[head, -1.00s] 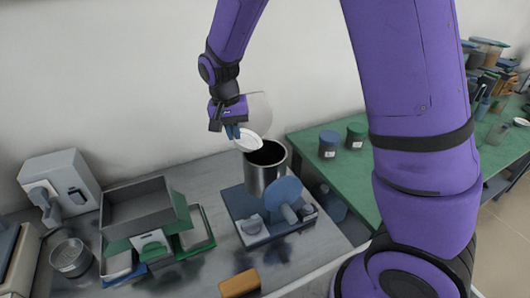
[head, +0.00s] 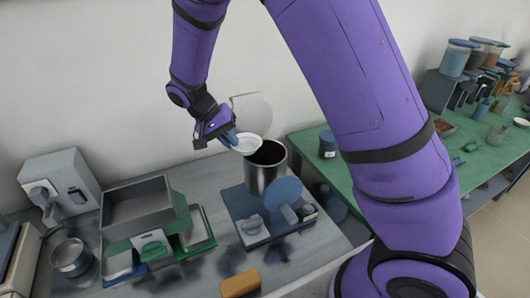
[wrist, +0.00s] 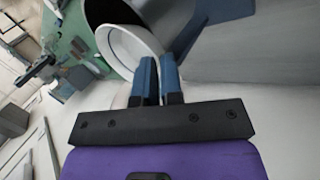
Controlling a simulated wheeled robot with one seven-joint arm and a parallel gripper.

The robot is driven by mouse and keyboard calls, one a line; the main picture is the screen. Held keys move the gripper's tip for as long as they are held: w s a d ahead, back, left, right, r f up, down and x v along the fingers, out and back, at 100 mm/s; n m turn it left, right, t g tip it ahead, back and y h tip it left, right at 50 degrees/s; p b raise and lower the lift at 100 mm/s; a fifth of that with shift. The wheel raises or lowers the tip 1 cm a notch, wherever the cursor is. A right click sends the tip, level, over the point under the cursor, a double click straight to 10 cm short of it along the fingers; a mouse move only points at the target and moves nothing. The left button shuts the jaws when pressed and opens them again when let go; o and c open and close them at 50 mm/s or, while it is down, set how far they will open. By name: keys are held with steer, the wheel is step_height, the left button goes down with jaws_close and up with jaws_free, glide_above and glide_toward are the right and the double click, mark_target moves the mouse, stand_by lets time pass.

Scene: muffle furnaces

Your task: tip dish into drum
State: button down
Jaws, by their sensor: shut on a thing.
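My gripper (head: 230,137) is shut on the white dish (head: 246,144) by its rim. In the wrist view the blue fingers (wrist: 158,75) pinch the edge of the dish (wrist: 115,40). The dish is tilted, its round inside facing partly toward the head camera, and its contents cannot be made out. It is at the upper left of the mouth of the steel drum (head: 267,178), near or over the rim. The drum stands upright on a blue-grey base, with a dark inside.
A blue disc (head: 283,191) and knobs are in front of the drum. Grey trays (head: 140,207), a metal beaker (head: 70,257) and a white device (head: 62,178) stand to the left. An orange-brown block (head: 240,284) lies in front. A green table is at right.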

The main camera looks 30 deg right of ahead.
steer(key=shift+r, duration=2.5)
